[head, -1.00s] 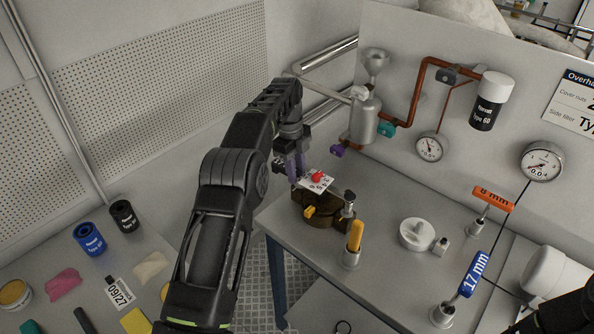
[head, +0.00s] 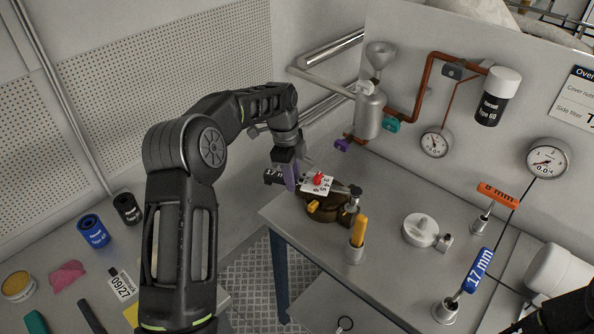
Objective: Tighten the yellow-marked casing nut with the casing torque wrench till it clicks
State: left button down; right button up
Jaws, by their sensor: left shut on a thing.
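The dark bronze casing (head: 325,213) sits at the table's left end. A yellow-marked nut (head: 313,205) shows on its near left side. A white numbered card (head: 322,187) with a red knob (head: 318,178) covers part of its top. My left gripper (head: 290,184) is shut just left of the card, at a dark tool handle with partly hidden white lettering, apparently the casing torque wrench (head: 272,177). The tool's working end is hidden, so I cannot tell whether it touches the nut.
A yellow-handled tool (head: 360,232) stands in a holder close to the casing. An orange 8 mm tool (head: 494,193) and a blue 17 mm tool (head: 478,270) stand further right. Pipes and gauges line the back panel.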

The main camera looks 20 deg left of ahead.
pick_arm(q)
jog(key=s+d+n+t+y+b, duration=0.1)
jog(key=s+d+n+b, duration=0.8)
jog(key=s+d+n, duration=0.3)
jog(key=shift+s+n+b, duration=0.35)
jog(key=shift+s+n, duration=0.45)
jog(key=shift+s, duration=0.4)
jog(key=shift+a+f, duration=0.1)
jog(key=shift+f, duration=0.05)
jog(key=shift+s+f+b, duration=0.1)
jog(key=shift+f+b, duration=0.05)
jog(key=shift+b, duration=0.25)
jog(key=shift+f+b, duration=0.6)
jog(key=shift+f, duration=0.25)
dwell(0.9)
jog(key=shift+a, duration=0.15)
jog(key=shift+w+a+m+p, duration=0.35)
jog(key=shift+a+m+p, duration=0.05)
jog(key=shift+a+m, duration=0.35)
